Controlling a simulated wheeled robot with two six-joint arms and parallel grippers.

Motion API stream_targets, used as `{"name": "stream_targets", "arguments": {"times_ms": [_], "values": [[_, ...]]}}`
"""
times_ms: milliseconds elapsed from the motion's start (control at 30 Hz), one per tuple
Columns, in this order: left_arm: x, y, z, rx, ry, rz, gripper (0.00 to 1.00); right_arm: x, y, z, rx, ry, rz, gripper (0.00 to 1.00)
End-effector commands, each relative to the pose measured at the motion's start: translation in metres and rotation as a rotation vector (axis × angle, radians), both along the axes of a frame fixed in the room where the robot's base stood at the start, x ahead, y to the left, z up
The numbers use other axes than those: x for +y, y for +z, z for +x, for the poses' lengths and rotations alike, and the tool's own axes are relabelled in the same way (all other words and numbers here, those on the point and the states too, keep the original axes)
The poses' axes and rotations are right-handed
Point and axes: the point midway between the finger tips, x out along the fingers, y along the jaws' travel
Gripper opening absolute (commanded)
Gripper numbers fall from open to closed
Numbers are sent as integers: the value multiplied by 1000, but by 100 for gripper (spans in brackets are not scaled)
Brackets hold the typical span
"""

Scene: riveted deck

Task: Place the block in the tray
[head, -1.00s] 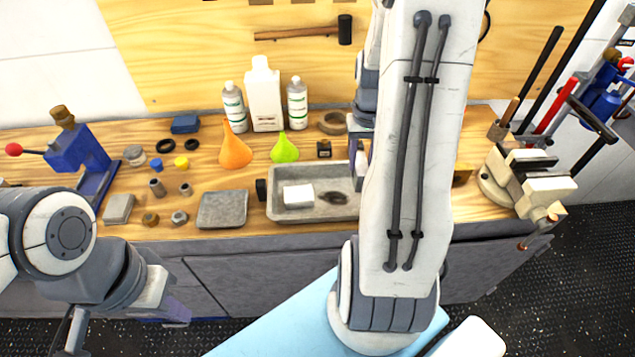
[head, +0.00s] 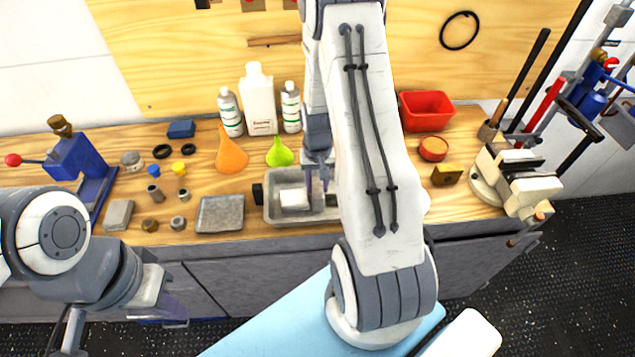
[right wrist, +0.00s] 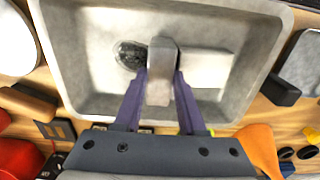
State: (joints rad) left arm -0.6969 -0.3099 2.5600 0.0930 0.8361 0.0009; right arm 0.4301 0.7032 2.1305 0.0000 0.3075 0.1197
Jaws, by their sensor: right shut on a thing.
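The grey tray (head: 277,219) is a shallow, rimmed basin at the front of the workbench. It fills much of the right wrist view (right wrist: 85,105). My right gripper (right wrist: 162,76) is shut on a grey block (right wrist: 161,88), held between its purple fingers over the inside of the tray. Whether the block touches the tray floor I cannot tell. In the head view my right gripper (head: 318,182) is over the tray and its arm hides the tray's right part. My left gripper (head: 172,308) is low at the left, away from the bench; its fingertips are unclear.
A white slab (head: 294,198) lies inside the tray beside the held block. A dark round patch (right wrist: 130,55) shows on the tray floor. Funnels, bottles, a red bin (head: 426,110) and a vise (head: 520,180) stand around.

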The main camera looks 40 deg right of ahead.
Motion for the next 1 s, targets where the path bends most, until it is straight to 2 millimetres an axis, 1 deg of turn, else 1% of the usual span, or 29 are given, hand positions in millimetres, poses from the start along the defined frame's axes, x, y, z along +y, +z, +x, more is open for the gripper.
{"name": "stream_targets", "arguments": {"times_ms": [167,267,300,367,400,667,767,800,867,967,1000], "values": [[0,0,0,0,0,0,0,0,0,0,-2,0,-1,0],[0,-3,0,0,0,0,0,0,-3,0,-1,0,-1,0],[0,-3,0,0,0,0,0,0,-4,0,0,0,0,43],[0,-2,0,0,0,0,0,0,-3,0,0,0,0,66],[0,-2,0,0,0,0,0,0,-3,0,0,0,0,70],[0,-2,0,0,0,0,0,0,-2,0,0,0,0,70],[0,2,0,0,0,0,0,0,3,0,0,0,0,70],[0,-1,0,0,0,0,0,-1,4,0,-2,0,-1,70],[0,-3,0,0,0,0,0,-1,12,1,-4,0,-1,70],[0,-7,0,0,0,0,0,-1,29,1,-6,0,-2,70],[0,-9,0,0,0,0,0,-1,37,2,-7,0,-3,70]]}}
